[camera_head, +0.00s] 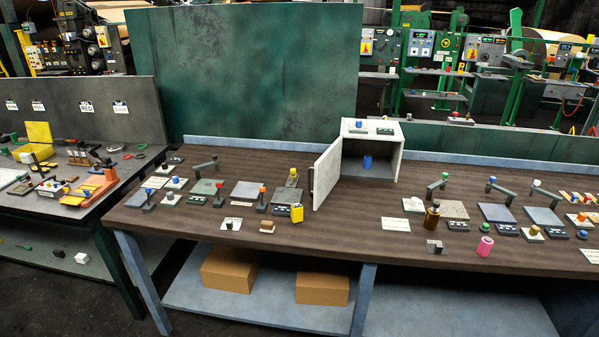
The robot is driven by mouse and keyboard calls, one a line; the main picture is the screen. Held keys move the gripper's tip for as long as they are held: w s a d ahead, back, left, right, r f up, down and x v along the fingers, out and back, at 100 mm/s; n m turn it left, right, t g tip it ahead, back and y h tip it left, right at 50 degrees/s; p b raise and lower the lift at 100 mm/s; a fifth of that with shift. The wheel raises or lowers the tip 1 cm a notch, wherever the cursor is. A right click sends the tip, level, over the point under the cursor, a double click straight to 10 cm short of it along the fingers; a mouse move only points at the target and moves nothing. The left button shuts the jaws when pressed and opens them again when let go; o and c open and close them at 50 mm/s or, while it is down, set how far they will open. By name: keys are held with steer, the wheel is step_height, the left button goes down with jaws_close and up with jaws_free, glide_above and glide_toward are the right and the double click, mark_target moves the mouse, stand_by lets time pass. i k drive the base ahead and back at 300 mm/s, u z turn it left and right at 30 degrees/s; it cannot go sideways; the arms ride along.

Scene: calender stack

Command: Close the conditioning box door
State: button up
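The conditioning box (393,158) is a white cabinet on the brown workbench, near the back edge and right of the picture's middle. Its white door (326,174) is hinged on the left side and stands wide open, swung out toward the front. A darker strip, perhaps a handle, shows on the door's outer left edge. Inside the box stands a blue cylinder (367,162). Small items rest on the box's top. My gripper is not in view.
A yellow block (297,212) stands just left of the door's lower end. A dark bottle (432,216) and a pink cylinder (485,246) stand to the right. Bare bench (350,215) lies in front of the box. Small fixtures crowd both sides.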

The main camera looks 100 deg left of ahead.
mark_target(327, 170)
steer(key=k, duration=1.65)
steer(key=u, duration=2.1)
steer(key=i, duration=0.2)
steer(key=u, duration=0.3)
